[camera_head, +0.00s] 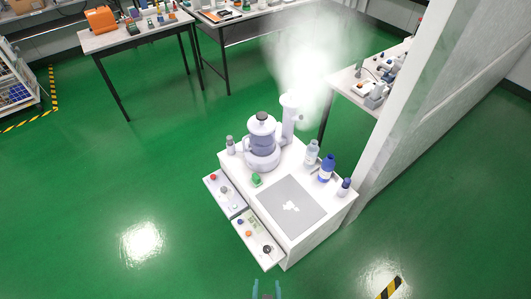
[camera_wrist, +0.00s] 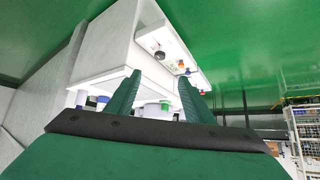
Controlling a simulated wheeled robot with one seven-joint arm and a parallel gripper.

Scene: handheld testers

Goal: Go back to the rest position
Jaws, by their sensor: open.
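My gripper (camera_head: 266,290) shows at the bottom edge of the head view, its two fingers apart with nothing between them. In the wrist view my gripper (camera_wrist: 157,100) has two dark green fingers spread open, pointing toward a white cabinet (camera_wrist: 110,45). In the head view the white cabinet (camera_head: 305,235) stands beyond my gripper, with clear floor between them. Most of my arm is out of view.
On the cabinet stand a white machine with a jar (camera_head: 262,140), a blue bottle (camera_head: 327,168) and a grey panel (camera_head: 291,205). White vapour (camera_head: 305,55) rises behind. A pale wall (camera_head: 400,110) stands right; green floor is free left.

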